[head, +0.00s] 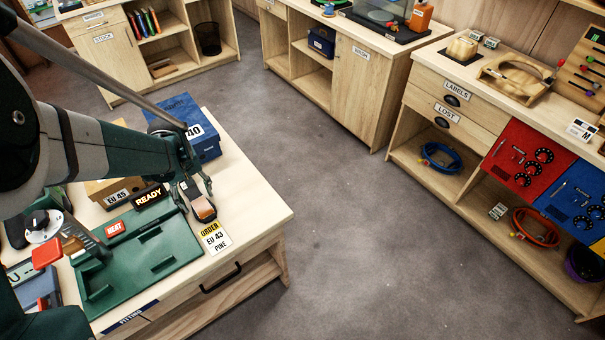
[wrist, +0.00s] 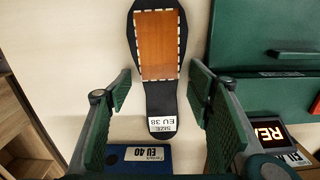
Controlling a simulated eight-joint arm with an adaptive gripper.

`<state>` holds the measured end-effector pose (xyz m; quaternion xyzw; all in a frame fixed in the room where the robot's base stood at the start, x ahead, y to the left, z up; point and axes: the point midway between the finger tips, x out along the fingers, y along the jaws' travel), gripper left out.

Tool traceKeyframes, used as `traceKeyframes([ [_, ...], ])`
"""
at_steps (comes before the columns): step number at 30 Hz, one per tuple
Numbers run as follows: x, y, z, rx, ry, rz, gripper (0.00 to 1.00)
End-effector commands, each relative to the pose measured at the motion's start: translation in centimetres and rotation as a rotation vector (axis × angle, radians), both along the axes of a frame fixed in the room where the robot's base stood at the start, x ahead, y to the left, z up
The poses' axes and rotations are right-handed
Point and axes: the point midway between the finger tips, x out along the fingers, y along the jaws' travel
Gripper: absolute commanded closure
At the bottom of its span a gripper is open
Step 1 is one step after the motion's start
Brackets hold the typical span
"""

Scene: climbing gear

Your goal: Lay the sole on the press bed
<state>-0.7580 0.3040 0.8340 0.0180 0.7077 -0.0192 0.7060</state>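The sole (wrist: 183,55) is dark, with a brown patch edged in pale dashes and a white label reading "SIZE EU 38". It lies on the pale bench top (wrist: 70,50). My gripper (wrist: 160,82) is open, its fingers on either side of the sole's narrower part with gaps on both sides. In the head view my gripper (head: 198,200) is over the bench, and the sole (head: 204,209) is partly hidden beneath it. The green press bed (head: 150,257) lies to its left and shows in the wrist view (wrist: 260,110); its visible part is bare.
A READY sign (head: 149,197) stands behind the press bed. An order card (head: 215,238) reads "EU 43 PINE". Open floor lies right of the bench.

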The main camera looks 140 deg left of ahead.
Motion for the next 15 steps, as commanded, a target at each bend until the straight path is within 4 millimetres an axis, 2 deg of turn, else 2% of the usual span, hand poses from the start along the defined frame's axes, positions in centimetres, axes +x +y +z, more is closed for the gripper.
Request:
traceKeyframes([
  [10, 0.0, 0.0, 0.4, 0.0, 0.0, 0.0, 0.49],
  [15, 0.0, 0.0, 1.9, 0.0, 0.0, 0.0, 0.49],
])
